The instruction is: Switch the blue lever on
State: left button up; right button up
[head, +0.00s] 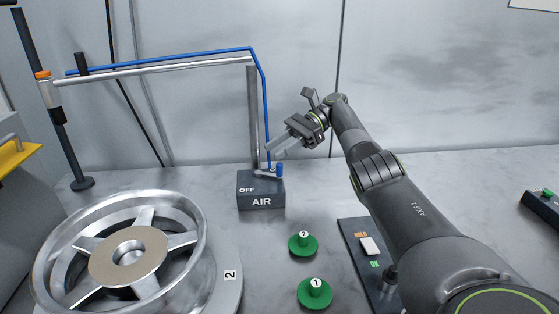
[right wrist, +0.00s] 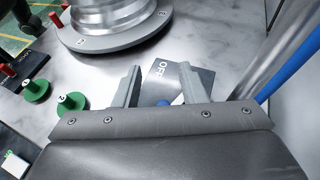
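The blue lever (head: 279,169) stands upright on top of the dark AIR box (head: 261,201), at its right end, with a metal arm reaching left. The word OFF shows on the box top beside it. My right gripper (head: 276,149) is just above the lever in the head view. In the right wrist view the fingers of my right gripper (right wrist: 160,78) are apart, and the blue lever tip (right wrist: 163,103) shows between them, partly hidden by the gripper body. I cannot tell whether a finger touches it. My left gripper is not in view.
A metal post (head: 253,115) with a blue hose (head: 265,100) rises behind the box. A large wheel (head: 200,225) lies at the left. Green knobs numbered 2 (head: 303,245) and 1 (head: 315,293) stand in front, beside a dark panel (head: 352,240).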

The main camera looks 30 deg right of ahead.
aim_at(280, 164)
jog(key=shift+r, duration=1.95)
